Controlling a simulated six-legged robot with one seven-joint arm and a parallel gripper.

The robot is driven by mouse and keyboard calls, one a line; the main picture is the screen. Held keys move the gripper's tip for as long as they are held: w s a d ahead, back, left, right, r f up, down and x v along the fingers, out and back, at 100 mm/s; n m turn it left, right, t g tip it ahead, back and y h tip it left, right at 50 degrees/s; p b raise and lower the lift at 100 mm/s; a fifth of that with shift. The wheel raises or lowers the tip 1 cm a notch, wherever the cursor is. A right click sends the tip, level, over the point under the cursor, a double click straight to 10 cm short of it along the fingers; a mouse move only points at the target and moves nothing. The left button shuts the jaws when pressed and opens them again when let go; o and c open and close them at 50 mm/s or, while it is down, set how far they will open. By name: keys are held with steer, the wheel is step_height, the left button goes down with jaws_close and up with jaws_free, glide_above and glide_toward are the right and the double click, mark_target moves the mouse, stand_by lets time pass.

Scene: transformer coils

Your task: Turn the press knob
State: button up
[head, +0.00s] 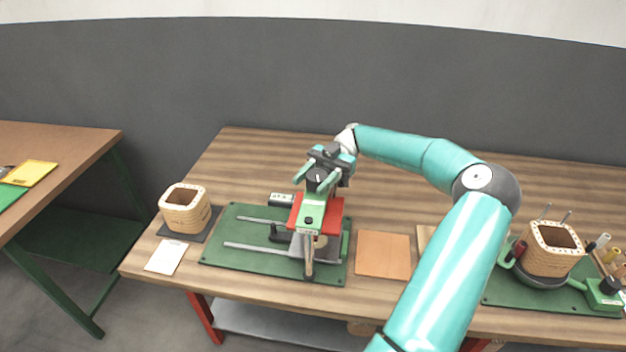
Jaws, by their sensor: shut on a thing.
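The press (316,213) stands on a green base plate (230,259) with two rails, left of the middle of the wooden table. It has a red block and a green top. My gripper (318,184) is over the top of the press, pointing down, and is shut on the dark press knob (317,181). The fingers and wrist hide part of the knob, so its turn angle cannot be told.
A wound coil (184,213) stands on a dark pad at the left, behind a white card (166,257). An orange-brown square sheet (383,255) lies right of the press. Another coil (552,248) stands on a green fixture at the right. The table's back left is clear.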

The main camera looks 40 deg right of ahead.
mark_target(315, 181)
stand_by(0.4)
steer(key=o, duration=1)
steer(key=r, duration=0.4)
steer(key=shift+s+a, duration=0.15)
steer(key=shift+s, duration=0.2)
steer(key=s+a+r, duration=0.2)
steer(key=s+r, duration=0.1)
steer(key=s+a+r, duration=0.3)
steer(key=s, duration=0.1)
steer(key=s+a+r, duration=0.2)
steer(key=s+r, duration=0.1)
steer(key=s, duration=0.1)
steer(key=shift+a, duration=0.2)
